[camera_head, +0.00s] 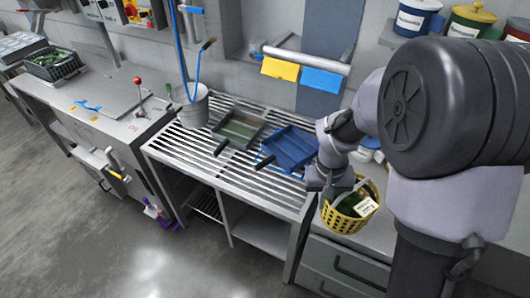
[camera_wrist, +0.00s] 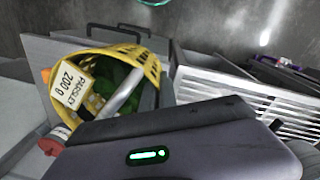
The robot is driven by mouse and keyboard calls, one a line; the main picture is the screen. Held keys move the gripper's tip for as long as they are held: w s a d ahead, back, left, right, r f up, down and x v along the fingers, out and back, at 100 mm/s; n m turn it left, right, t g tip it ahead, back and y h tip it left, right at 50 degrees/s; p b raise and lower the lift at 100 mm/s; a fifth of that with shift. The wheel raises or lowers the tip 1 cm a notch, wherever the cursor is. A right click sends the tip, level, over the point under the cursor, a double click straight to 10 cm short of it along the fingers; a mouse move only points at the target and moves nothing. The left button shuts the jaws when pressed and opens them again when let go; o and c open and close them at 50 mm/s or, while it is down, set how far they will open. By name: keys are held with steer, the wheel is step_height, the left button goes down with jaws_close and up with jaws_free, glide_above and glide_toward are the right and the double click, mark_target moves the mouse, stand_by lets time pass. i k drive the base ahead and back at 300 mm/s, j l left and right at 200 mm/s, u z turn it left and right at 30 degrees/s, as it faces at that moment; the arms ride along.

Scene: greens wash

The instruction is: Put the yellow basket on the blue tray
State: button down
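The yellow basket (camera_head: 343,222) is at my gripper (camera_head: 328,200), in front of the counter edge and above the drawers. It holds greens and a white label, which reads "PARSLEY 200 g" in the wrist view. My gripper appears shut on the basket's rim; a pale grey finger reaches into the basket (camera_wrist: 152,68) in the wrist view, and the other fingertip is hidden. The basket looks tilted in that view. The blue tray (camera_head: 288,146) lies on the slatted rack, left of and behind my gripper, apart from the basket. Its visible part looks empty.
A green tray (camera_head: 238,130) lies left of the blue tray on the slatted rack (camera_head: 190,147). A grey bucket (camera_head: 194,107) stands at the rack's back left. Yellow (camera_head: 280,69) and blue (camera_head: 322,82) cloths hang from a rail behind. Lidded tubs (camera_head: 417,17) stand at upper right.

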mark_target(290, 147)
steer(key=i+j, duration=0.25)
steer(key=j, duration=0.2)
steer(key=i+j+u, duration=0.1)
steer(key=i+j, duration=0.15)
steer(key=j, duration=0.25)
steer(key=i+j, duration=0.25)
steer(key=j, duration=0.2)
steer(key=i+l+u, duration=0.1)
steer(key=i, duration=0.4)
